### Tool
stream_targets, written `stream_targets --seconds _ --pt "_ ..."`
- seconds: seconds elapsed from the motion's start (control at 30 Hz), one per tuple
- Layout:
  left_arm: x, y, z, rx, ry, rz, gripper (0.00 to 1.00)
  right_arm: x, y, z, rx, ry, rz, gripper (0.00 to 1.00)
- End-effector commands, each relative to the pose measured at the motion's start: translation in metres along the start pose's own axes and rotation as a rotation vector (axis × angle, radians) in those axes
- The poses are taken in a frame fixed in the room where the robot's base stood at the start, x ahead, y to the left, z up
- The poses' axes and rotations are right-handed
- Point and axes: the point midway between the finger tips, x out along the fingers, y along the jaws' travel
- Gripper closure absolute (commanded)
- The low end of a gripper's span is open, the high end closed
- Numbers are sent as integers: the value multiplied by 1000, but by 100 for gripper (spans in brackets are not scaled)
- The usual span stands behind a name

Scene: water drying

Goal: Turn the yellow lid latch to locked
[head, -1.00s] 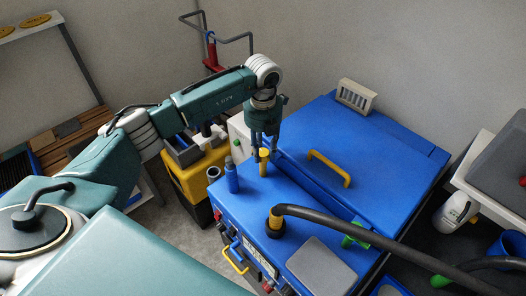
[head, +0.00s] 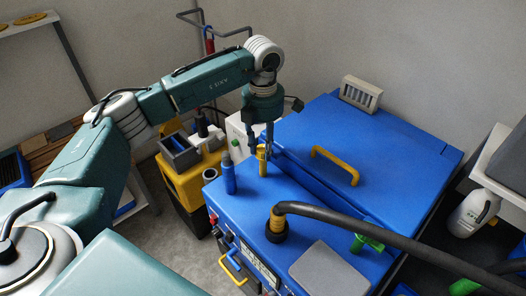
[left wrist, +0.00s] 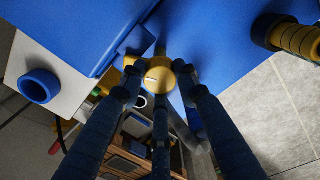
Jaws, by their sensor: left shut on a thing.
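The yellow lid latch (head: 262,160) stands upright on the blue machine (head: 315,222), by the front edge of its blue lid (head: 370,140). My left gripper (head: 262,149) reaches down from above and is shut on the latch's top. In the left wrist view the round yellow top of the latch (left wrist: 159,75) sits between the fingertips of my left gripper (left wrist: 158,72). The fingers cover parts of the latch, and its exact turn angle is hard to tell. My right gripper is not in view.
A black hose (head: 350,220) rises from a yellow collar (head: 276,222) nearer the front. The lid has a yellow handle (head: 336,166). A grey pad (head: 321,268) lies on the machine.

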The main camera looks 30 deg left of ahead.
Motion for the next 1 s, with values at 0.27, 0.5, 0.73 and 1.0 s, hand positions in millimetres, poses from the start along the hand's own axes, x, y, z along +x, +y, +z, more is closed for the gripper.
stream_targets --seconds 0.27,0.5,0.73,1.0 --pt "1 1 1 247 -4 3 95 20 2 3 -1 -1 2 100" --pt "0 1 1 409 -3 3 95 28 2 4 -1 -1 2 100" --pt "-1 1 1 500 -3 3 95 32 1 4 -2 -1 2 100" --pt "-2 1 1 536 -3 3 95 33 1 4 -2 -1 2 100"
